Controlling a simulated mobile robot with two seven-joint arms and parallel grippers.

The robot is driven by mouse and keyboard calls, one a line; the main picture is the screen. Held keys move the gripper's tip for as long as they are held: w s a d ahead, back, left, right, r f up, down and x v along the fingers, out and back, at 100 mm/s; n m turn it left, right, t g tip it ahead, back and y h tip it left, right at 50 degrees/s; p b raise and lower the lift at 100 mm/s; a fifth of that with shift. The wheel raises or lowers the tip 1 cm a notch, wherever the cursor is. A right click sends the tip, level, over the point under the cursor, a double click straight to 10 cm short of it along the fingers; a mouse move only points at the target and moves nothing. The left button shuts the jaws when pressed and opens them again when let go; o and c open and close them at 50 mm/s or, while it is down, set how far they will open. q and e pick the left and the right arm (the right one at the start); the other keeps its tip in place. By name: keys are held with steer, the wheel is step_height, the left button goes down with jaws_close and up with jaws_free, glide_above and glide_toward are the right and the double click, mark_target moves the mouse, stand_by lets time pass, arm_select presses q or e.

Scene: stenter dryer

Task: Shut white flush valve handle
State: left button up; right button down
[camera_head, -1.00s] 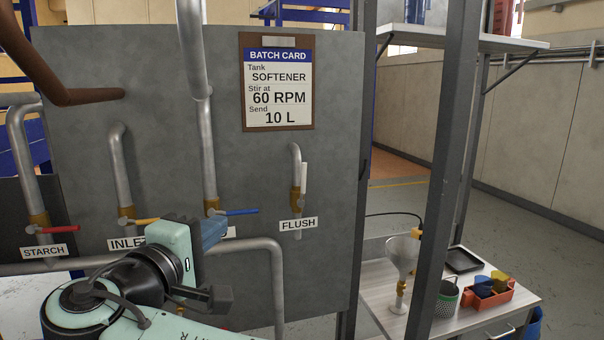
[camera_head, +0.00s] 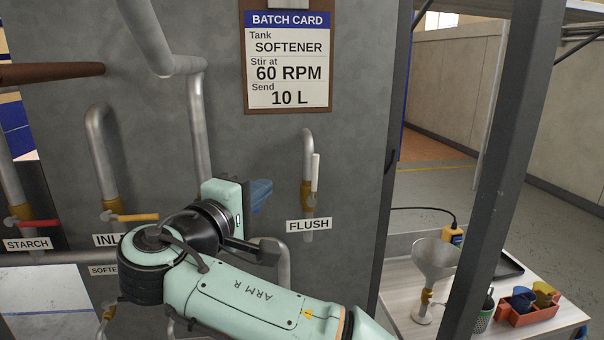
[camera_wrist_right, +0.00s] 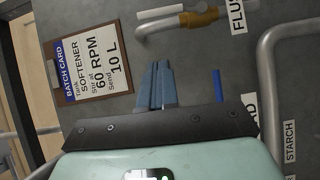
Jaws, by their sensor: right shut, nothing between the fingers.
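The white flush valve handle (camera_head: 316,172) stands upright beside its pipe, on a brass valve body (camera_head: 307,193) above the FLUSH label (camera_head: 309,225). In the right wrist view the white handle (camera_wrist_right: 160,12) lies near the top edge, beside the brass body (camera_wrist_right: 200,17). My right gripper (camera_head: 262,190) is just left of the handle in the head view, apart from it. Its blue fingers (camera_wrist_right: 157,85) are shut and empty. My left gripper is not in view.
A red handle (camera_head: 40,223) and a yellow handle (camera_head: 136,217) sit on valves to the left. A blue handle (camera_wrist_right: 217,85) shows beside my fingers in the wrist view. A dark post (camera_head: 510,170) and a table with a funnel (camera_head: 434,260) stand at right.

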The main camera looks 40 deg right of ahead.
mark_target(314, 181)
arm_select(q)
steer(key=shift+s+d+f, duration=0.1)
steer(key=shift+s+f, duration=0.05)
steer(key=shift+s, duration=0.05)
arm_select(e)
steer(key=w+d, duration=0.2)
steer(key=d, duration=0.8)
steer(key=shift+d+f, duration=0.15)
steer(key=shift+d, duration=0.1)
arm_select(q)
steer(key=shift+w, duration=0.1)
arm_select(e)
steer(key=shift+w, duration=0.2)
